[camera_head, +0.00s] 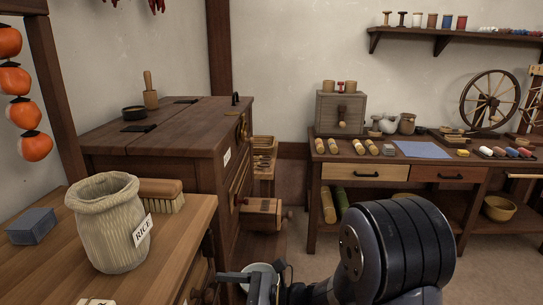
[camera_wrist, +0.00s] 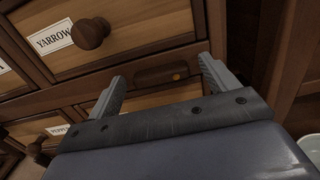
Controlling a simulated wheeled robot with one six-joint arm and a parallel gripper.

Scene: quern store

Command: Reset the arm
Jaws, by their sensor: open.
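My gripper (camera_wrist: 163,90) is open in the wrist view, its two grey fingers spread with nothing between them. It faces a wooden drawer cabinet. A drawer labelled YARROW (camera_wrist: 120,35) with a round dark knob is above it, and a drawer with a partly hidden label (camera_wrist: 58,129) is at lower left. In the head view my dark arm is at the bottom centre, low beside the counter's right side; my gripper's fingers are hard to make out there.
A counter (camera_head: 165,240) at left holds a rice sack (camera_head: 105,225), a brush (camera_head: 162,190) and a grey-blue block (camera_head: 32,226). A large wooden chest (camera_head: 165,137) stands behind. A worktable (camera_head: 450,172) with small goods is at right. Open floor (camera_head: 305,220) lies between.

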